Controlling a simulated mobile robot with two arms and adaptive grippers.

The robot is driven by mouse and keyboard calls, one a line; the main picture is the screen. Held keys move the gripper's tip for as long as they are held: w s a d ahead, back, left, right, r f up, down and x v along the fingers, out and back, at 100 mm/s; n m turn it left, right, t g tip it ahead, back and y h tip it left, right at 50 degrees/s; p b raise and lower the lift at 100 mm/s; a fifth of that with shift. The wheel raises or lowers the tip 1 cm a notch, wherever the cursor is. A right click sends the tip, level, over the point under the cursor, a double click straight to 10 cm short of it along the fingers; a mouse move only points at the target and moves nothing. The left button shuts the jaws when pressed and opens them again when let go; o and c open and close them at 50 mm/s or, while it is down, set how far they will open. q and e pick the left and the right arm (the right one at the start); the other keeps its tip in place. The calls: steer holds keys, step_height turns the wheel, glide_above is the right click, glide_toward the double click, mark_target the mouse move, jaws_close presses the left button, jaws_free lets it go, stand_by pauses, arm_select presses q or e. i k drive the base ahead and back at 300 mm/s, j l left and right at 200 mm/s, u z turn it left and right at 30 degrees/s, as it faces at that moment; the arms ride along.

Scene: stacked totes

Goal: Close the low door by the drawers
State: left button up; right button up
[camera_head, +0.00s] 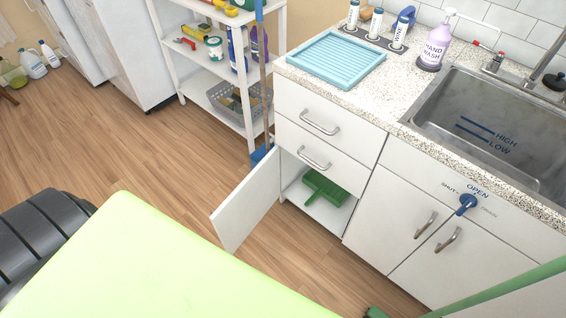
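The low white door (246,203) stands open below two drawers (318,134) in the counter unit. It is swung out to the left, hinged at the left side of the opening. The open cabinet (318,212) under the drawers shows a green dustpan (325,187) inside on its floor. The drawers are shut, each with a metal bar handle. Neither of my grippers shows in the head view.
A light green flat surface (140,255) fills the lower left, beside a dark ribbed object (38,238). A green pole (510,286) crosses the lower right. A shelf rack (166,50) and a blue mop (262,153) stand behind the door. Wooden floor (150,160) is clear left of the door.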

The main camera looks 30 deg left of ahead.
mark_target(235, 218)
steer(key=j+z, duration=0.15)
steer(key=j, duration=0.3)
steer(key=j+z, duration=0.1)
steer(key=j, duration=0.3)
steer(key=k+j+z, duration=0.15)
steer(key=j, duration=0.3)
steer(key=j+z, duration=0.1)
steer(key=j, duration=0.3)
steer(key=k+j+z, duration=0.15)
steer(key=j, duration=0.25)
steer(key=k+j+z, duration=0.15)
steer(key=j, duration=0.25)
steer(key=k+j+z, duration=0.1)
steer(key=j, duration=0.3)
steer(key=k+j, duration=0.1)
steer(key=j, duration=0.25)
steer(key=k+j, duration=0.15)
steer(key=j, duration=0.25)
